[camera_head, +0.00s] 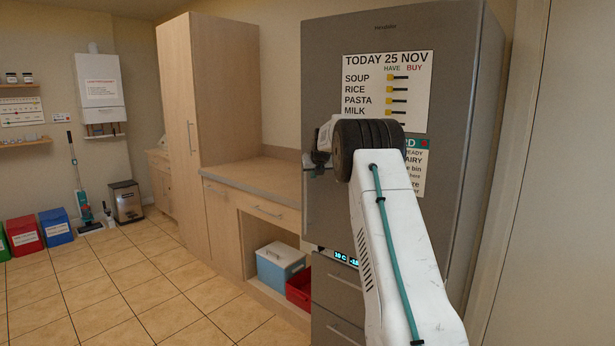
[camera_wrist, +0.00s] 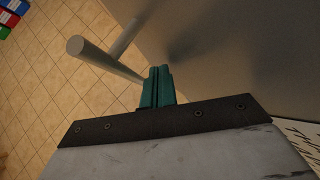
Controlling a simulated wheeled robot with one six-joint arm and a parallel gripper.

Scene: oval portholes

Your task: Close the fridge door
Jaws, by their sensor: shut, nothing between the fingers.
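The grey fridge (camera_head: 320,60) stands at the right in the head view, with two drawers (camera_head: 335,290) below its upper door (camera_head: 322,215). The door looks shut or nearly so; I cannot tell whether a small gap is left. My gripper (camera_head: 318,160) is at the left part of the door front, partly hidden by my wrist. In the wrist view my gripper's teal fingers (camera_wrist: 157,88) are together and empty. They are close to the door's bar handle (camera_wrist: 100,60) and the grey door surface (camera_wrist: 240,50); I cannot tell if they touch.
A wooden counter (camera_head: 255,178) and tall cabinet (camera_head: 205,60) stand left of the fridge. A blue box (camera_head: 280,268) and a red crate (camera_head: 298,288) sit under the counter. The tiled floor (camera_head: 130,290) is clear at the front left. A wall (camera_head: 560,200) is on the right.

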